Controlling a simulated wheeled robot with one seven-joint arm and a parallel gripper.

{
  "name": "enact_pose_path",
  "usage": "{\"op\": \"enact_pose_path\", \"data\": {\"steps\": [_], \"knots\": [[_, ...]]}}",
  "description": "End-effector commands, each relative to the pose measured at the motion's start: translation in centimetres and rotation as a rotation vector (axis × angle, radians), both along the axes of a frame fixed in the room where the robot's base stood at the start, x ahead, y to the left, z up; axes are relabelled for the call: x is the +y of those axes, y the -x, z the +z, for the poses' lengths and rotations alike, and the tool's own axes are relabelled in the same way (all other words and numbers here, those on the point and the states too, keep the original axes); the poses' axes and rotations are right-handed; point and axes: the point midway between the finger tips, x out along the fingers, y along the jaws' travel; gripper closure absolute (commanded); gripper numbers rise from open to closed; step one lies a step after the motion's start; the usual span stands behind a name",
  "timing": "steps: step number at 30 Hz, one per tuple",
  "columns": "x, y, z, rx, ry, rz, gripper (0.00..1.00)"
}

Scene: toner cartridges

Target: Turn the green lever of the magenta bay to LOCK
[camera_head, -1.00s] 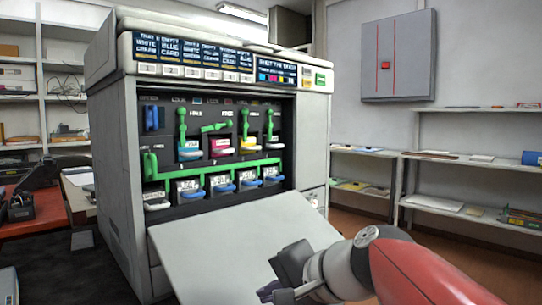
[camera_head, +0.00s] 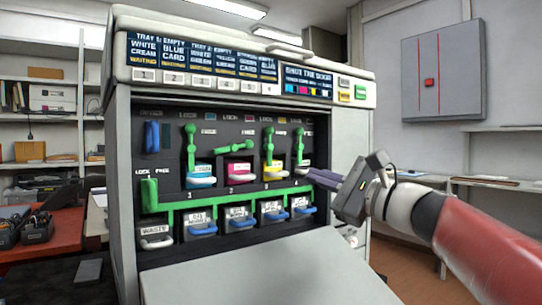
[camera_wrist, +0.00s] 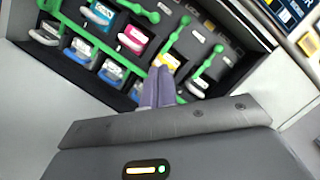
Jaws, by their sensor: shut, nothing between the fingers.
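The magenta bay is second from the left in the upper row, with its magenta cartridge (camera_head: 239,170) seated in it. Its green lever (camera_head: 234,147) lies near horizontal in the head view, while the neighbouring levers stand upright. In the wrist view the magenta cartridge (camera_wrist: 134,38) and its lever (camera_wrist: 142,11) show near the top. My gripper (camera_head: 312,179) is shut and empty, in front of the right end of the bay rows. Its closed fingertips (camera_wrist: 159,72) point toward the yellow cartridge (camera_wrist: 168,61) in the wrist view, and part of that cartridge is hidden.
The folded-down door (camera_head: 265,272) juts out below. A cyan cartridge (camera_head: 201,174) sits left of the magenta one. The space before the left bays is clear.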

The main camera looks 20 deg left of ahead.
Motion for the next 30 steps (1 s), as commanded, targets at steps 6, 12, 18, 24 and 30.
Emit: {"op": "enact_pose_path", "data": {"steps": [6,12,18,24,30], "knots": [[1.6,-0.8,0.4,0.001,0.001,0.003,1.00],[5.1,-2.6,1.4,0.001,0.000,0.005,1.00],[8.8,-4.5,2.2,0.002,0.000,0.004,1.00],[11.0,-3.9,3.9,-0.002,0.002,0.002,1.00],[11.8,-3.7,4.3,0.000,0.002,0.000,1.00]]}}
